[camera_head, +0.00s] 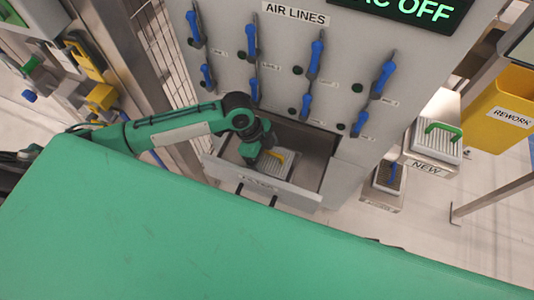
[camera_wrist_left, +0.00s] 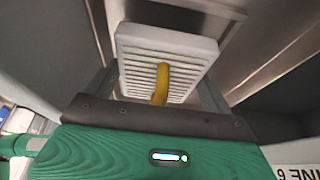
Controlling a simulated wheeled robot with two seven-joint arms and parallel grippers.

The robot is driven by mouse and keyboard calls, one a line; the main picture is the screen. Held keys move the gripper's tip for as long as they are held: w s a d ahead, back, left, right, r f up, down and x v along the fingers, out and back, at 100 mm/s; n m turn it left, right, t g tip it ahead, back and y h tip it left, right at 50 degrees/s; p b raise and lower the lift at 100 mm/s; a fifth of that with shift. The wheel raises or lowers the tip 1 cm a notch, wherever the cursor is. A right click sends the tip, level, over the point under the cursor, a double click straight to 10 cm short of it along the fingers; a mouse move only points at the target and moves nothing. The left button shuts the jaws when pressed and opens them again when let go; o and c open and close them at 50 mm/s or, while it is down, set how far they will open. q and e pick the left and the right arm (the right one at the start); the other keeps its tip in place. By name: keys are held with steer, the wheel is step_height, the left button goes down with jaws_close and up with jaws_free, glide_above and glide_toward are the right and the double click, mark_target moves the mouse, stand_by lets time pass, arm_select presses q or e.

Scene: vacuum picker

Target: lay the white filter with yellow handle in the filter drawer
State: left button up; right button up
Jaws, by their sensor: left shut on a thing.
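The white filter (camera_head: 269,162) with its yellow handle (camera_head: 277,154) shows within the outline of the open filter drawer (camera_head: 268,188), below the air lines panel. My left gripper (camera_head: 255,156) reaches down into the drawer and is shut on the filter, partly hiding it. In the left wrist view the ribbed white filter (camera_wrist_left: 137,47) and yellow handle (camera_wrist_left: 162,78) lie in front of the gripper, between its fingers. I cannot tell whether the filter touches the drawer floor. My right gripper is out of view.
Blue-handled valves (camera_head: 316,58) line the grey panel above the drawer. A filter with a green handle (camera_head: 441,133) sits in the NEW bin (camera_head: 426,167) at right. A yellow REWORK bin (camera_head: 497,105) stands beyond it. My green body fills the foreground.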

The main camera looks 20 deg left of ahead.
arm_select(q)
steer(key=shift+f, duration=0.2)
steer(key=shift+f+b, duration=0.45)
steer(key=shift+f, duration=0.55)
steer(key=shift+f, duration=0.15)
steer(key=o, duration=0.8)
steer(key=shift+o, duration=0.2)
